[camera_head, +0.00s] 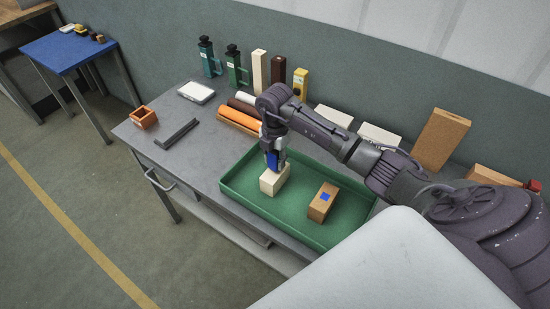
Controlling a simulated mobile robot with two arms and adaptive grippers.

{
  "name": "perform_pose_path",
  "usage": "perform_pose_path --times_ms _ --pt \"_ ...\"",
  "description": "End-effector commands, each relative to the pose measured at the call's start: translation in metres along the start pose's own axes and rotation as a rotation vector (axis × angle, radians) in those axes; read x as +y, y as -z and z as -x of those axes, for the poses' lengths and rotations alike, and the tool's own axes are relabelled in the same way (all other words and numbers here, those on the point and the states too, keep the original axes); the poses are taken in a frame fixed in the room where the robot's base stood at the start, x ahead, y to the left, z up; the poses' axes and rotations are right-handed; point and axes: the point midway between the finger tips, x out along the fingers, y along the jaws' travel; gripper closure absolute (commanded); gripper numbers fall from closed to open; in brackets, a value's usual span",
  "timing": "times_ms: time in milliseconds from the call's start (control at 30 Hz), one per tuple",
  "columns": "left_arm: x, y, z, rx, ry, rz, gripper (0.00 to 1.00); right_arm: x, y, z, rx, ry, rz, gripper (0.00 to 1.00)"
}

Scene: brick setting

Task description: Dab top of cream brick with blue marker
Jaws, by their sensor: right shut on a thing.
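The cream brick (272,184) lies in the green tray (237,184), toward its left part. My right gripper (272,147) is shut on the blue marker (274,160), right over the cream brick. The marker's lower end is at the brick's top face; I cannot tell whether it touches. The gripper and marker hide part of that top, and no blue mark shows on the rest. A tan brick (319,209) with a blue square (325,197) on top lies to the right in the tray. My left gripper is not in view.
Behind the tray lie orange (238,116) and other rolls, with upright bottles and blocks by the wall. An orange open box (144,117), a dark grey bar (176,134) and a white block (196,91) are at the left. The tray's front left is clear.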

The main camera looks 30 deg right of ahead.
Motion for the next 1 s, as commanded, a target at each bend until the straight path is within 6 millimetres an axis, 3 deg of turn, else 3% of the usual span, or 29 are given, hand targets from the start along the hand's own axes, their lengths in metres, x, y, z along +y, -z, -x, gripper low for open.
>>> perform_pose_path --times_ms 1000 --pt "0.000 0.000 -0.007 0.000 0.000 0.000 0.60 0.000 0.000 -0.010 -0.001 0.000 0.000 0.87"
